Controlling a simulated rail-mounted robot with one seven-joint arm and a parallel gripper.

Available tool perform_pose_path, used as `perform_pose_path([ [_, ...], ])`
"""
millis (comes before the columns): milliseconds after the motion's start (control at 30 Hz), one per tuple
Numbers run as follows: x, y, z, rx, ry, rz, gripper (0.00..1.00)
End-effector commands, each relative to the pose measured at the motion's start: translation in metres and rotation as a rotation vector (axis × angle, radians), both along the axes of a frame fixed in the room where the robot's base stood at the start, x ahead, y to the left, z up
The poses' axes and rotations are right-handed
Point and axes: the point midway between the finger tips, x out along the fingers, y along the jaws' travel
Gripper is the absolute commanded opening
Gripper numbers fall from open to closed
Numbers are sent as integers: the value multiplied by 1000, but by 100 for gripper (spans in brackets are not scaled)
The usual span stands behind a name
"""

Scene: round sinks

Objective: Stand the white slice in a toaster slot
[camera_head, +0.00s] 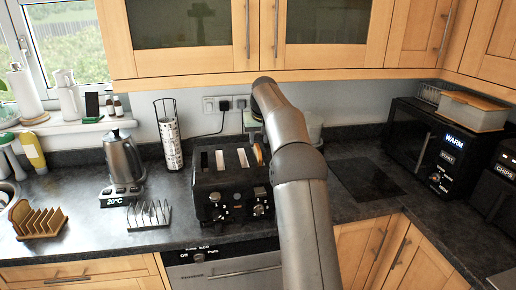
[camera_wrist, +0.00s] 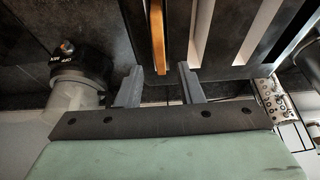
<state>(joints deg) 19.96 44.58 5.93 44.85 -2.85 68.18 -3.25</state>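The black toaster (camera_head: 232,193) stands on the counter, with several long slots in its top. A slice with a tan edge (camera_head: 258,154) stands upright in its rightmost slot. In the wrist view, this tan edge (camera_wrist: 158,35) lies ahead of my gripper (camera_wrist: 160,84), in line with the gap between its fingers. The fingers are apart, with clear space on both sides of the slice and nothing held. The other slots show pale strips (camera_head: 219,160); I cannot tell whether these are slices or slot linings.
A wooden rack (camera_head: 40,222) and a metal rack (camera_head: 148,215) stand on the left counter. A kettle (camera_head: 123,160) and a cup holder (camera_head: 170,143) are left of the toaster. A black microwave (camera_head: 432,148) is at right. Wall cupboards (camera_head: 190,65) hang above.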

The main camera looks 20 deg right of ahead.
Motion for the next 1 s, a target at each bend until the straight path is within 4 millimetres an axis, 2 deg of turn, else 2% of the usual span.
perform_pose_path([
  [100, -9, 2, 24, 0, -2, 0, 34],
  [300, -20, 5, 50, -1, 0, 1, 34],
  [700, -26, 9, 60, -1, 3, 4, 34],
  [767, -31, 18, 61, 0, 11, 12, 34],
  [867, -50, 42, 65, -1, 33, 35, 34],
  [967, -87, 77, 64, -1, 68, 66, 34],
  [1000, -106, 92, 62, -1, 82, 79, 34],
])
